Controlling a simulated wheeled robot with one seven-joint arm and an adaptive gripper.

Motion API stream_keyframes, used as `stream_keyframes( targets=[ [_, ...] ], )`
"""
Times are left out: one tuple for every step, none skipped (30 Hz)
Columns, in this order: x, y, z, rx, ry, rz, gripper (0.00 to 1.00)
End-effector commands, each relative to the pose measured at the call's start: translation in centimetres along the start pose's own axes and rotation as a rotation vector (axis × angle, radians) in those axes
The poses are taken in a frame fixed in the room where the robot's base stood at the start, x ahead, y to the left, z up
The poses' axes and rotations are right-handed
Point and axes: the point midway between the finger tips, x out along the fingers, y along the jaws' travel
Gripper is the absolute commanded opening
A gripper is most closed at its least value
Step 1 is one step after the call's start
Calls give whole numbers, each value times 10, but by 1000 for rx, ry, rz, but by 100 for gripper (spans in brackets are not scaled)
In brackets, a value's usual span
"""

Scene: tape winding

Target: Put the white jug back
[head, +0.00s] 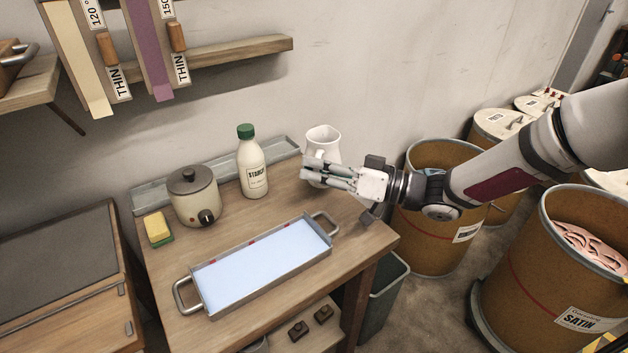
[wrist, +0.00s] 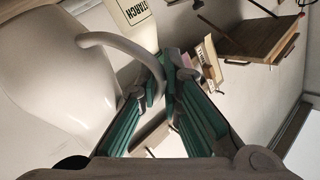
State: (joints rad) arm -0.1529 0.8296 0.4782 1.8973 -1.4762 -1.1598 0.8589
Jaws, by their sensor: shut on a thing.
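The white jug (head: 322,139) is upright at the back right corner of the wooden table, by the end of the grey tray. My gripper (head: 309,171) reaches in from the right, in front of the jug, and hides part of its lower body. In the wrist view the jug's body (wrist: 52,80) fills the left side, and its curved handle runs in between my fingers (wrist: 164,85). The fingers are shut on the handle. I cannot tell whether the jug's base touches the table.
A starch bottle (head: 252,167) with a green cap stands left of the jug. Further left are a lidded pot (head: 194,198) and a sponge (head: 158,228). A shallow pan (head: 262,268) of pale liquid lies in front. Brown drums (head: 437,243) stand to the right.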

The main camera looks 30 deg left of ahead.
Motion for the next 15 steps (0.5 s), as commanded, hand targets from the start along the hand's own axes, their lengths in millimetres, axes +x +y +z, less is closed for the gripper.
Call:
stream_keyframes(
  targets=[
    [5,6,-2,-4,1,-1,0],
    [7,8,-2,-3,1,-1,0],
    [9,10,-4,-3,1,-1,0],
    [10,11,-4,-2,1,-1,0],
    [10,12,-4,-1,1,-1,0],
    [11,13,-4,-1,1,0,0],
    [11,14,-3,-1,1,0,0],
    [11,15,-2,0,1,0,0],
    [11,16,1,1,1,0,0],
    [11,18,4,1,1,0,0],
    [11,19,8,0,0,0,0],
    [11,22,13,1,0,0,0],
    [10,23,17,2,0,0,0],
    [10,25,20,2,0,0,0],
    [10,27,24,0,0,0,0]
  ],
)
